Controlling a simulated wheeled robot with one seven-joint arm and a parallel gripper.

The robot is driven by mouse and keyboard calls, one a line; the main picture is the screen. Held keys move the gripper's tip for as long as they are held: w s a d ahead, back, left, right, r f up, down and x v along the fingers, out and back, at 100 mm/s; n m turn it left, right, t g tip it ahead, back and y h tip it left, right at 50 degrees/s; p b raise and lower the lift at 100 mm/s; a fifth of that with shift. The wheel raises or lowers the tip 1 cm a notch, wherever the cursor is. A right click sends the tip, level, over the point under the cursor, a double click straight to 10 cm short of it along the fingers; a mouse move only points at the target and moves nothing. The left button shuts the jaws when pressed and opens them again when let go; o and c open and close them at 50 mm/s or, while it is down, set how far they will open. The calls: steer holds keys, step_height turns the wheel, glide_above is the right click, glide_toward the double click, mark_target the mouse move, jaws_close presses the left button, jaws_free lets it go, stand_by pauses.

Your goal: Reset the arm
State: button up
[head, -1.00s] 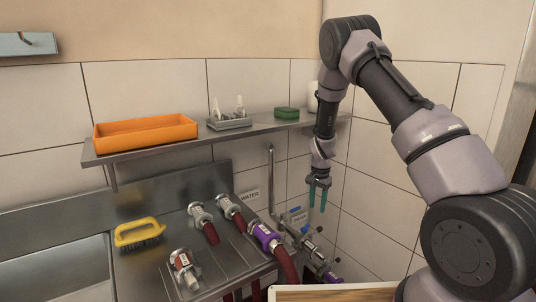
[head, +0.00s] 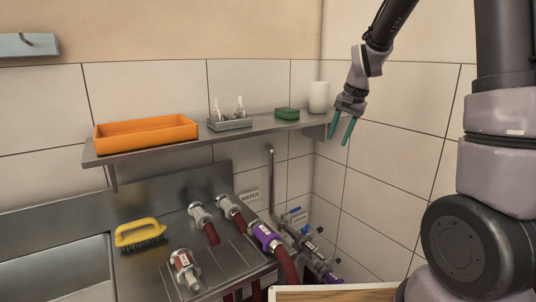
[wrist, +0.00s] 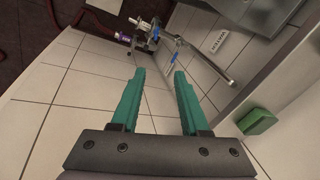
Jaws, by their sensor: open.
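My gripper (head: 341,129) has two teal fingers that are apart with nothing between them. In the head view it hangs in the air just right of the shelf's right end, in front of the tiled wall. In the wrist view the open gripper (wrist: 158,78) points down toward the valves and the tiled wall. My arm comes in from the upper right of the head view, with its upper part out of the picture.
The metal shelf (head: 165,149) holds an orange tray (head: 146,134), a small caddy (head: 229,124), a green sponge (head: 287,114) and a white cup (head: 318,96). Below are a yellow brush (head: 139,234), hose couplings including a purple one (head: 264,234), and a metal pipe (head: 271,180).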

steer(key=s+d+r+n+t, duration=0.1)
steer(key=s+r+t, duration=0.1)
steer(key=s+r, duration=0.5)
steer(key=s+d+r+n+t, duration=0.1)
steer(key=s+r, duration=0.6)
steer(key=s, duration=0.9)
steer(key=shift+s+d+n+t, duration=0.4)
steer(key=shift+d+t, duration=0.2)
